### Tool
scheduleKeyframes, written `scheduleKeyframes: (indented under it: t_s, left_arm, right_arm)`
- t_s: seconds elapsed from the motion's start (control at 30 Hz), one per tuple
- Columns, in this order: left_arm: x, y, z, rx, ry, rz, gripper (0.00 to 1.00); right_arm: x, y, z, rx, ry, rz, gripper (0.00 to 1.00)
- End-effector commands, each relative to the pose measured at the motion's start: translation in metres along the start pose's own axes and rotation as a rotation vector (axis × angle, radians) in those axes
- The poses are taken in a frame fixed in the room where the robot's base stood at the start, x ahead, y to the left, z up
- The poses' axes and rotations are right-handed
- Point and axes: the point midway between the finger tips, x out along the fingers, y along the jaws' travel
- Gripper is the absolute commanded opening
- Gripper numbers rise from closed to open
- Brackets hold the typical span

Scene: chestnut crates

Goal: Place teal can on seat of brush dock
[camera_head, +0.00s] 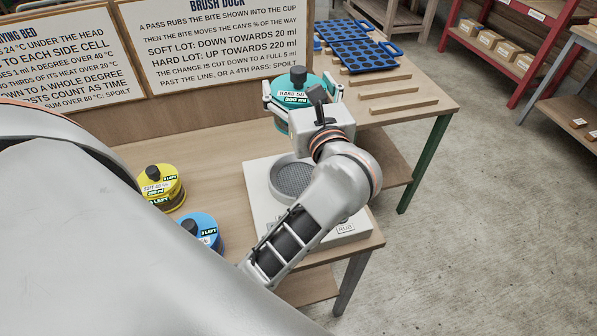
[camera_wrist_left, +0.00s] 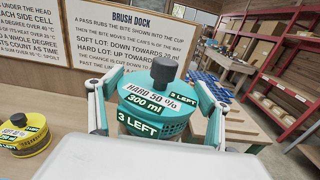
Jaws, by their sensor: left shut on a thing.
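The teal can (camera_head: 290,119) has a black knob on top and labels reading "HARD 50 %", "300 ml" and "3 LEFT". My left gripper (camera_head: 301,95) is shut on it, with a finger on each side. The can looks upright; it fills the middle of the left wrist view (camera_wrist_left: 160,104). The brush dock (camera_head: 262,203) is a white block with a round, dark mesh seat (camera_head: 290,180), which looks empty. In the head view the can is beyond the seat, towards the sign board. My left forearm hides the dock's right part. My right gripper is not in view.
A yellow can (camera_head: 174,186) and a blue can (camera_head: 204,229) stand on the table left of the dock. Sign boards (camera_head: 215,40) rise behind. Blue trays (camera_head: 367,56) and wooden strips (camera_head: 388,93) lie at the back right. Red shelving (camera_head: 540,50) stands farther off.

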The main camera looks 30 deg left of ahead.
Motion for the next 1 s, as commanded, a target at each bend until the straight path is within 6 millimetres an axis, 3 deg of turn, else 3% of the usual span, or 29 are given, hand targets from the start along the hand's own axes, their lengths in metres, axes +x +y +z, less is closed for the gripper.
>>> scheduleKeyframes:
  t_s: [0.37, 0.6, 0.77, 1.0]
  left_arm:
    - [0.0, 0.001, -0.08, 0.009, -0.006, 0.001, 0.39]
    - [0.0, 0.001, -0.132, 0.001, -0.006, 0.001, 0.39]
    - [0.0, 0.0, -0.148, 0.002, -0.005, 0.001, 0.39]
    - [0.0, 0.001, -0.158, 0.001, -0.005, 0.001, 0.39]
  right_arm:
    - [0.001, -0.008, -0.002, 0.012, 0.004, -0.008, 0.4]
    - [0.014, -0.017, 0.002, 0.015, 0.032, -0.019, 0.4]
    - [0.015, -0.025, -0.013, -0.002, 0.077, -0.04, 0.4]
    - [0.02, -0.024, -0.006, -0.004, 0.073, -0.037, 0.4]
